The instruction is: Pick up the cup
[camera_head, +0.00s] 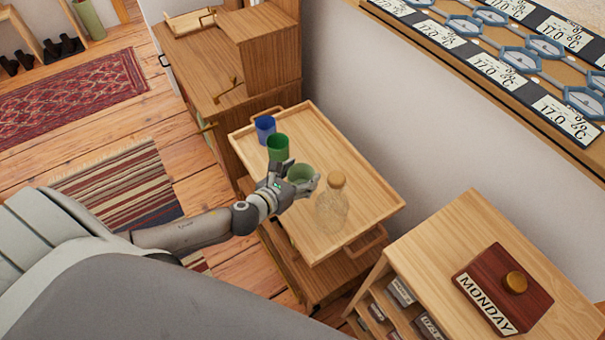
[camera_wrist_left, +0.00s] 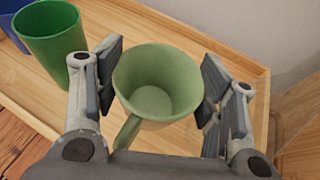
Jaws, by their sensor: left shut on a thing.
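A pale green cup (camera_head: 300,174) with a handle is at the wooden tray (camera_head: 371,198) on the small stand. In the left wrist view the cup (camera_wrist_left: 158,85) is upright between the two fingers, its handle pointing toward the wrist. My left gripper (camera_head: 299,184) is shut on the cup; it also shows in the left wrist view (camera_wrist_left: 158,88). I cannot tell whether the cup's base touches the tray. My right gripper is not in view.
A darker green cup (camera_head: 278,147) and a blue cup (camera_head: 265,129) stand on the tray behind the held cup. A corked glass bottle (camera_head: 332,208) stands close on its right. A wooden cabinet (camera_head: 210,75) and a shelf unit (camera_head: 470,250) flank the stand.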

